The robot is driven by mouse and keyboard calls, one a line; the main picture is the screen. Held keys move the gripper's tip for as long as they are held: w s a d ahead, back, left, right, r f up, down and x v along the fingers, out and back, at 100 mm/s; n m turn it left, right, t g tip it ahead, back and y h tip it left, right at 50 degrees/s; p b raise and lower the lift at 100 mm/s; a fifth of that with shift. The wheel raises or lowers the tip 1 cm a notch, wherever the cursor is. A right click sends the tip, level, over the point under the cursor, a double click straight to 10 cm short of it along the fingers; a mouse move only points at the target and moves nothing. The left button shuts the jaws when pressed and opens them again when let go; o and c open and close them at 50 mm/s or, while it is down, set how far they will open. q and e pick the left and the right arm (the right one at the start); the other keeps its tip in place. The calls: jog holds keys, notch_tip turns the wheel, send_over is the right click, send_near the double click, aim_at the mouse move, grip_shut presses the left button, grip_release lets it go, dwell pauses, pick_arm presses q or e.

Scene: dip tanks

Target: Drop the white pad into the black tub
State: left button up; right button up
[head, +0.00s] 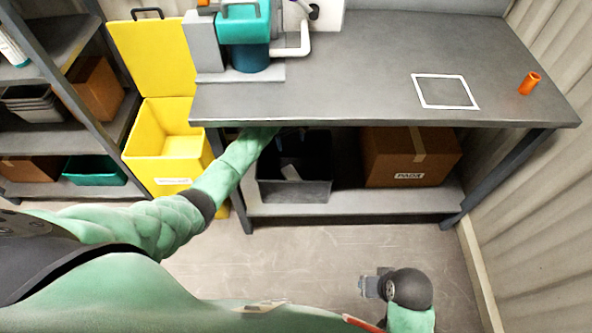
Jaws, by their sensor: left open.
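The black tub (294,190) stands on the lower shelf under the grey workbench. A small white pad (291,173) shows inside the tub, apparently below my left gripper. My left arm reaches in under the bench edge from the left. My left gripper (290,148) is over the tub, open, dark and partly shaded by the bench top. It looks apart from the pad, though the shadow makes the gap hard to judge. My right gripper (370,287) is low over the floor at the lower right, away from the tub; its fingers are too small to read.
A cardboard box (405,160) stands right of the tub on the lower shelf (350,205). A yellow bin (165,145) with its lid raised is left of the bench.

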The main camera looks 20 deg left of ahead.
pick_arm(q)
jog(key=shift+r, duration=0.1)
notch_tip(320, 180, up, 8)
jog(key=shift+w+a+f+b, duration=0.2)
jog(key=shift+w+a+b, duration=0.15)
pick_arm(e)
jog(key=shift+w+a+f, duration=0.15)
jog(key=shift+a+f, duration=0.3)
jog(key=shift+f, duration=0.05)
jog(key=shift+w, duration=0.1)
